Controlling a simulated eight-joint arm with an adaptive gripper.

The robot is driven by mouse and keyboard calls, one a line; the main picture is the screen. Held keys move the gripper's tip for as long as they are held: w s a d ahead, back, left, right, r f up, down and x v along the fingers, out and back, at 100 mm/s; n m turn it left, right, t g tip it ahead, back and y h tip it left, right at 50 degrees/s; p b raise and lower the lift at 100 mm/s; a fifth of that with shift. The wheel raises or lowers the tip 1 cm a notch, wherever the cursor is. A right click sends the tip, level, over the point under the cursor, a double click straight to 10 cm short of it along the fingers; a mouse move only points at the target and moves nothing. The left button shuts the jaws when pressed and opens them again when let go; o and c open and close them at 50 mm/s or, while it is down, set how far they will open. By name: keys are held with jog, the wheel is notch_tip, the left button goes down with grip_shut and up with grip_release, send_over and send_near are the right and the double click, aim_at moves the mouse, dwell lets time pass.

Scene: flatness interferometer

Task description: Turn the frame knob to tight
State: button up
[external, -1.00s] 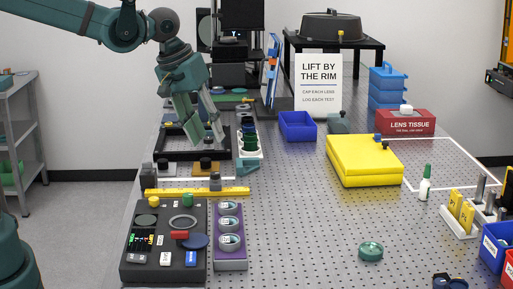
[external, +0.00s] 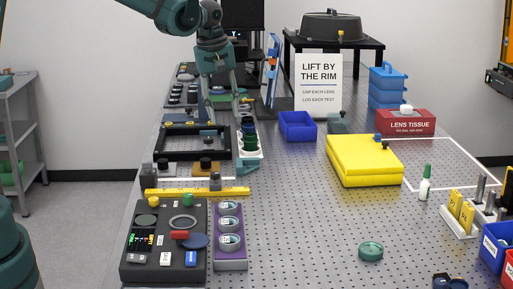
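A black square frame (external: 160,143) lies on the perforated table at the left, with small yellow pieces on its far edge. A small blue-grey knob-like part (external: 207,134) shows at the frame's right side; I cannot tell whether it is the frame knob or what setting it has. My gripper (external: 222,118) points down over the far right corner of the frame, its two fingers spread apart. Nothing shows between them. I cannot tell whether the fingertips touch anything. The fingers partly hide the frame's far right corner.
A white holder with dark green rings (external: 249,140) stands just right of the frame. A yellow bar (external: 196,191) and a dark control panel (external: 136,262) lie nearer. A blue bin (external: 297,125) and yellow case (external: 364,166) stand right.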

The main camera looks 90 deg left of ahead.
jog(key=s+a+f+n+p, duration=0.2)
jog(key=a+f+n, duration=0.15)
jog(key=a, duration=0.75)
jog(key=n+g+h+p, duration=0.1)
jog(key=n+p, duration=0.2)
send_near(208, 138)
jog(key=shift+w+d, duration=0.4)
jog(key=shift+w, duration=0.05)
jog(key=shift+s+a+f+n, duration=0.25)
jog(key=shift+a+f+n, duration=0.1)
jog(key=shift+a, duration=0.05)
jog(key=shift+f, duration=3.9)
jog(key=c, duration=0.9)
